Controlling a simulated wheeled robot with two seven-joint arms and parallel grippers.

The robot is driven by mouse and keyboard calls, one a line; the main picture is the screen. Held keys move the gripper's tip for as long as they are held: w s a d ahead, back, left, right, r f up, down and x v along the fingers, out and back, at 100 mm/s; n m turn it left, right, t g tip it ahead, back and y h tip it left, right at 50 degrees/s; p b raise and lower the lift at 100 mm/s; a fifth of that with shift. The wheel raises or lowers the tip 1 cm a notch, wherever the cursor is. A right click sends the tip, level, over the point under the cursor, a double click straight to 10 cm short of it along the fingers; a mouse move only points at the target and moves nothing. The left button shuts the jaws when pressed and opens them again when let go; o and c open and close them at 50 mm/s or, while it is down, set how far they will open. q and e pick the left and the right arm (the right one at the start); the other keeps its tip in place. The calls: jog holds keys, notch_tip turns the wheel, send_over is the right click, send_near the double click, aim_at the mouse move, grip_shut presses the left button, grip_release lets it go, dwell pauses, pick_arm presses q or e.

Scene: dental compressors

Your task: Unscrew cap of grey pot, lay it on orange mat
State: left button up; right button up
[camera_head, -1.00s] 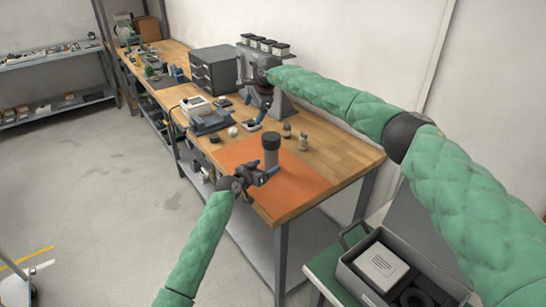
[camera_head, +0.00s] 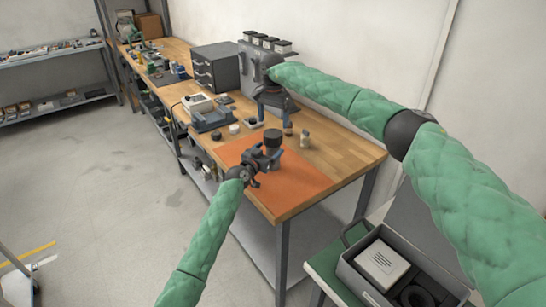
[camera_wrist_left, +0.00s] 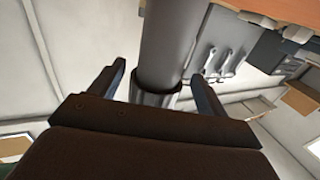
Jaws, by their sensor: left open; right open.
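My left gripper (camera_head: 266,157) is open at the pot, below the cap, and hides part of the body. In the left wrist view the grey pot (camera_wrist_left: 172,35) runs between the two spread fingers of my left gripper (camera_wrist_left: 160,75); I cannot tell whether either finger touches it. My right gripper (camera_head: 278,100) is open and empty above the back of the bench, behind the pot, partly hard to make out.
A drawer cabinet (camera_head: 216,68) stands farther back. The mat's front and right areas are clear.

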pick_arm(q)
jog(key=shift+x, duration=1.75)
